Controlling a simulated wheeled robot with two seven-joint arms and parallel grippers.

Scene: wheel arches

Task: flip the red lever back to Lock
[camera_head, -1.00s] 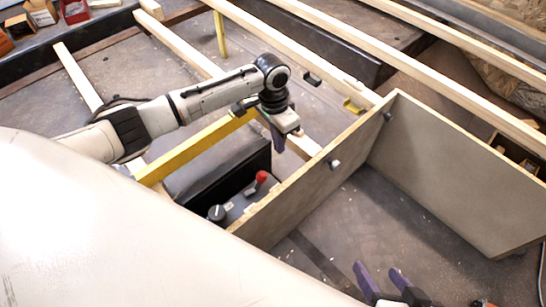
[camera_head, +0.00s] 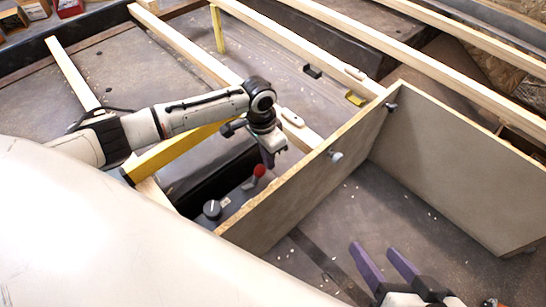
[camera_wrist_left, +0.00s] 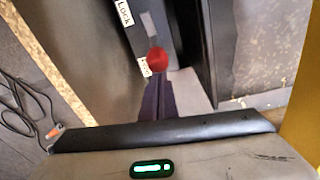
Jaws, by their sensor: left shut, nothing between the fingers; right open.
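The red lever (camera_head: 259,170) sits on a dark box behind the wooden panel. In the left wrist view its round red knob (camera_wrist_left: 157,60) lies beside a partly hidden lower label (camera_wrist_left: 144,68), away from the "Lock" label (camera_wrist_left: 125,13) above. My left gripper (camera_head: 268,160) points down just above the lever, its fingers shut and empty. In the left wrist view the fingertips (camera_wrist_left: 157,84) are right by the knob; whether they touch it I cannot tell. My right gripper (camera_head: 386,262) is open and empty at the bottom, on the other side of the panel.
An upright wooden panel (camera_head: 300,195) stands close to the right of the lever, joined to a second panel (camera_head: 450,170). A black dial (camera_head: 212,209) is on the box nearer the front. A yellow beam (camera_head: 180,150) runs under my left arm.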

